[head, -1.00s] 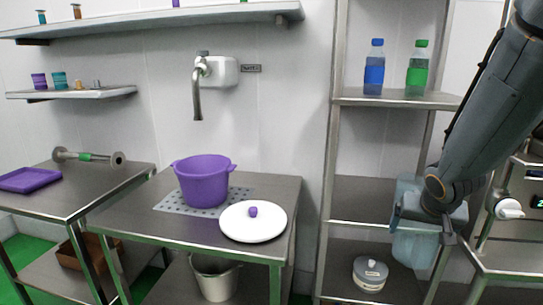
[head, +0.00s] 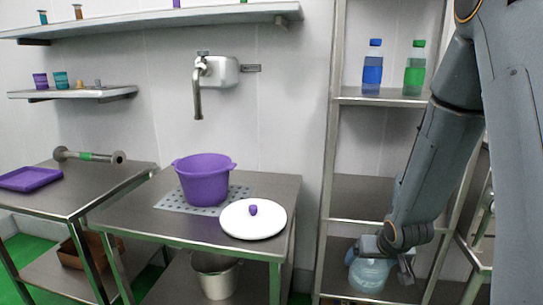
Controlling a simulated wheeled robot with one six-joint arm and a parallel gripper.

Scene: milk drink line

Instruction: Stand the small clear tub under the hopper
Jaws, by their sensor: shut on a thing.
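A clear, pale blue tub (head: 368,274) is in my gripper (head: 384,259), at the lower right of the head view. My gripper is shut on it, and its body and fingers hide the tub's upper part. The tub appears upright, in front of or over the bottom shelf of the steel rack. I cannot tell whether its base touches that shelf. I cannot make out a hopper in this view; my arm covers much of the right side.
The steel rack (head: 326,200) has a blue bottle (head: 374,70) and a green bottle (head: 414,72) on an upper shelf. Left of it, a steel table (head: 285,187) bears a purple pot (head: 204,181) and a white lid (head: 238,226). The rack's middle shelf looks mostly bare.

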